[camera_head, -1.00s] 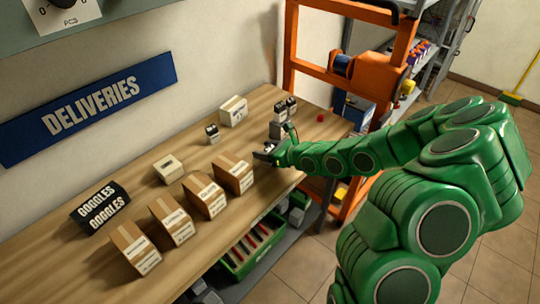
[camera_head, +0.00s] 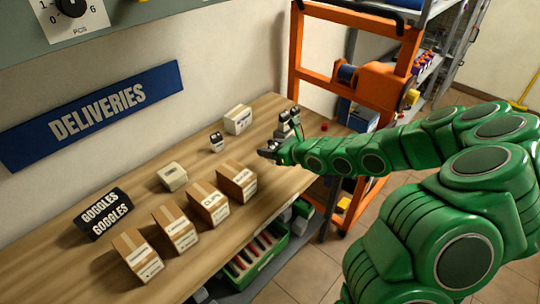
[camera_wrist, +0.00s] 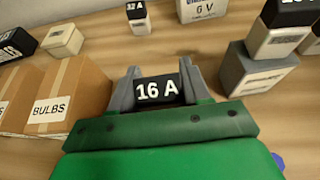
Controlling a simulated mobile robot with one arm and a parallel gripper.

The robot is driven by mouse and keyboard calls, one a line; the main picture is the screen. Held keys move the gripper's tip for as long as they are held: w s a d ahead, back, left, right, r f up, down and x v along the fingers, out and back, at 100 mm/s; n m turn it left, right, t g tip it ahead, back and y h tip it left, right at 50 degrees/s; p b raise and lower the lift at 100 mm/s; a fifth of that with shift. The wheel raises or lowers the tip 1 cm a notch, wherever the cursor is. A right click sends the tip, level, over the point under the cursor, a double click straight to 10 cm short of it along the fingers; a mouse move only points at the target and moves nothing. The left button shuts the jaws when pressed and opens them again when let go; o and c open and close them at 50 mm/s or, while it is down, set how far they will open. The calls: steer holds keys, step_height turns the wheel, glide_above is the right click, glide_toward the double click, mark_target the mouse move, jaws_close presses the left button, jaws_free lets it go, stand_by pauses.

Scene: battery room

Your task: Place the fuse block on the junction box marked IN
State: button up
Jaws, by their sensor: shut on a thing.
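My gripper (camera_wrist: 157,90) is shut on a black-topped fuse block marked 16 A (camera_wrist: 157,89), its grey fingers on either side of it. In the head view my gripper (camera_head: 269,152) is over the right part of the table, beside the nearest carton; the block is hard to make out there. A grey box (camera_wrist: 260,68) is to the right in the wrist view, with a black and white fuse block (camera_wrist: 282,30) on top. Its label is too blurred to read. It also shows beyond my gripper in the head view (camera_head: 284,129). I cannot read IN anywhere.
A 32 A fuse block (camera_wrist: 138,18) and a white 6 V box (camera_wrist: 201,8) stand farther back. A carton marked BULBS (camera_wrist: 69,96) is close on the left, in a row of several cartons. A cream box (camera_head: 172,176) and a GOGGLES box (camera_head: 106,213) are behind them.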

steer(key=shift+r, duration=2.7)
